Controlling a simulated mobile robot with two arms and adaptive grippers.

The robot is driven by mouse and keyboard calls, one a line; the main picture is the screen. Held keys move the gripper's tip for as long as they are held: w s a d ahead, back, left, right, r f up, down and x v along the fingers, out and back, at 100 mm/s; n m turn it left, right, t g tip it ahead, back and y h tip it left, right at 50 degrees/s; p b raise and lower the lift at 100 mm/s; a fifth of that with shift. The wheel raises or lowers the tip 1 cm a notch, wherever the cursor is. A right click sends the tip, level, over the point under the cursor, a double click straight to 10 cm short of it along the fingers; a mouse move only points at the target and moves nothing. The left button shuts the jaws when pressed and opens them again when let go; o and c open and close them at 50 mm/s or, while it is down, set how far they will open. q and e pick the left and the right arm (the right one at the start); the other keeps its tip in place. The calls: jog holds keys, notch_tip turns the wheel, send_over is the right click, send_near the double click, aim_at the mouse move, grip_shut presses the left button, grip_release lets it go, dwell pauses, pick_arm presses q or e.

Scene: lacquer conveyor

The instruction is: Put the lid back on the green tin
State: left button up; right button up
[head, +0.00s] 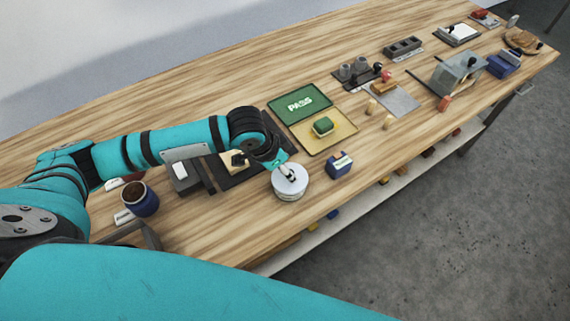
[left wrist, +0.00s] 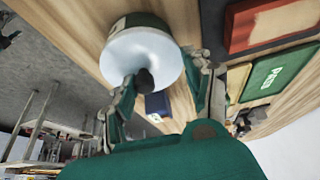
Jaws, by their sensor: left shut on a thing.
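A round tin (left wrist: 128,22) with a green side and a pale label shows behind a white disc-shaped lid (left wrist: 150,48) with a dark knob in the left wrist view. In the head view the pale round lid (head: 291,180) is at the front of the table, under my left gripper (head: 285,168). The left gripper's fingers (left wrist: 165,88) are on either side of the lid and knob, shut on the lid. The lid covers the tin's top from view; I cannot tell whether it is seated or slightly above. My right gripper is not in view.
A blue box (head: 340,166) stands close to the right of the tin. A green PASS mat (head: 287,108) and a yellow mat (head: 342,138) with a green block (head: 323,125) lie behind. A dark blue mug (head: 142,203) stands left. Bare wood lies in front of the tin.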

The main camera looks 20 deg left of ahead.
pick_arm(q)
jog(key=o, duration=1.5)
jog(key=shift+c, duration=0.2)
jog(key=shift+r+p, duration=3.5)
jog(key=shift+p, duration=0.8)
grip_shut()
